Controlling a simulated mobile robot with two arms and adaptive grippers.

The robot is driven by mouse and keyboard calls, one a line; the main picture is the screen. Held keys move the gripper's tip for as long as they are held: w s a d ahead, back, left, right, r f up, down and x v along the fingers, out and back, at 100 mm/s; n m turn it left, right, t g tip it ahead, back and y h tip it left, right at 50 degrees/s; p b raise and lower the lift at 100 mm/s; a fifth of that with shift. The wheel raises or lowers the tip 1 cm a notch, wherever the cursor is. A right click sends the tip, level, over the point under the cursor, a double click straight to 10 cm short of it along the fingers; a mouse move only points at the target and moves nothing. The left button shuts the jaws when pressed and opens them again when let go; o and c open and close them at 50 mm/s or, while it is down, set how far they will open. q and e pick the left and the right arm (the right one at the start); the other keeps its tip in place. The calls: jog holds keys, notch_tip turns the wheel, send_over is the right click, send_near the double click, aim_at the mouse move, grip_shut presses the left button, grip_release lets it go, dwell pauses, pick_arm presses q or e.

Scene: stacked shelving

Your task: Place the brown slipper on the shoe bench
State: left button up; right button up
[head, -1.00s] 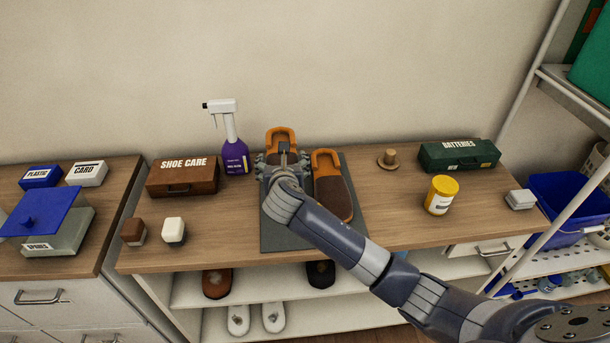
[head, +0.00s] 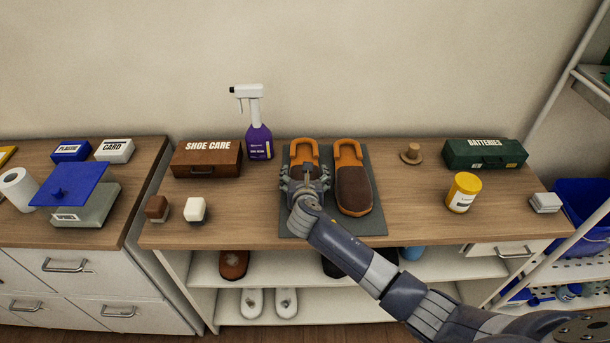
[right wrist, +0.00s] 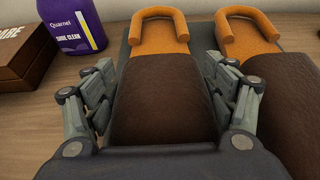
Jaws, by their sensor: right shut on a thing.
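A brown slipper (head: 303,155) with an orange rim is at the left of a dark grey mat (head: 371,222) on the wooden bench top (head: 420,225). My right gripper (head: 304,184) is shut on it from above, one finger on each side, and covers its middle and near part. In the right wrist view, the slipper (right wrist: 165,100) lies between the fingers (right wrist: 160,98). A matching slipper (head: 353,185) stands beside it on the right of the mat. Whether the held slipper's sole touches the mat is hidden. My left gripper is not in view.
A shoe care box (head: 206,159) and purple spray bottle (head: 258,135) stand left of the mat. A wooden knob (head: 411,153), yellow tub (head: 463,192) and batteries box (head: 485,154) are on the right. More footwear is on the shelves (head: 345,310) below.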

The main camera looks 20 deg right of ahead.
jog(key=o, duration=1.1)
jog(key=shift+f, duration=0.1)
jog(key=shift+s+r, duration=0.1)
jog(key=shift+r, duration=0.1)
jog(key=v, duration=1.1)
jog(key=shift+s+a+r, duration=0.1)
jog(key=shift+s+r, duration=0.05)
jog(key=shift+s, duration=0.15)
